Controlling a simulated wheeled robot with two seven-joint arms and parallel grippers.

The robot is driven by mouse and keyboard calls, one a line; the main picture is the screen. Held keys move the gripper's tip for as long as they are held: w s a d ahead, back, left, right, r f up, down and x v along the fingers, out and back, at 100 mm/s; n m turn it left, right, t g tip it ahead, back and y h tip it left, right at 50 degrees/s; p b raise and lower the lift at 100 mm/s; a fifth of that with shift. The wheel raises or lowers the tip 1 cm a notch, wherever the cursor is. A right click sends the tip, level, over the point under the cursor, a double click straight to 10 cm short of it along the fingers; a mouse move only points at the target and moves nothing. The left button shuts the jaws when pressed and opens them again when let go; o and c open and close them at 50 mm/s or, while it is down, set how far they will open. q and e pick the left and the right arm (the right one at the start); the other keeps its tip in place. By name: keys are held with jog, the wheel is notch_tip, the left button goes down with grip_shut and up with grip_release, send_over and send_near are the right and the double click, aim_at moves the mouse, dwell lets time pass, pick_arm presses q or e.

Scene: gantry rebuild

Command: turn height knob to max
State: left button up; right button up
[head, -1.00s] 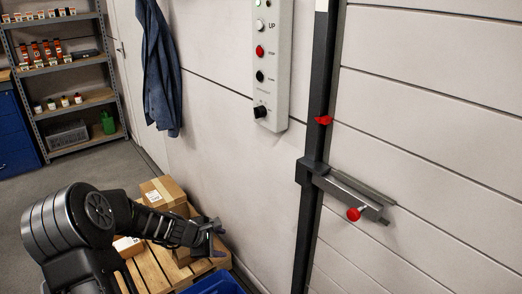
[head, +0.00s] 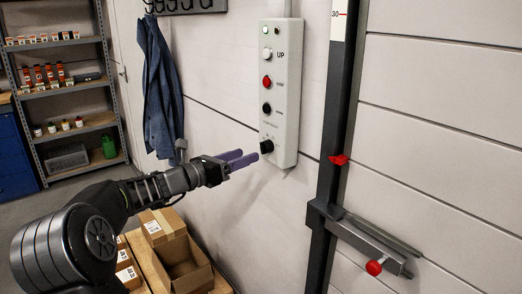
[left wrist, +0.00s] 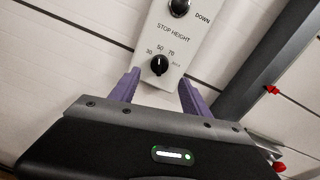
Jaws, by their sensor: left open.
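The height knob (head: 266,147) is a small black dial at the bottom of the grey-white control panel (head: 291,95) on the wall. In the left wrist view the knob (left wrist: 160,65) sits below the label "STOP HEIGHT", with marks 30, 50, 70 and one small word to the right. Its white pointer line points roughly up, near 50. My left gripper (head: 243,160) is open, its purple fingers just left of the knob in the head view. In the left wrist view the fingers of the left gripper (left wrist: 158,92) lie either side of the knob, apart from it. My right gripper is not in view.
A dark vertical post (head: 335,120) with a red pointer (head: 339,160) and a bracket with a red knob (head: 375,267) stands right of the panel. A blue coat (head: 160,90) hangs at left. Cardboard boxes (head: 163,226) sit below my left arm.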

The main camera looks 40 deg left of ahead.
aim_at(265, 147)
pick_arm(q)
jog(key=p+x, duration=0.1)
jog(key=x, duration=0.6)
jog(key=shift+f, duration=0.1)
grip_shut()
dwell(0.5)
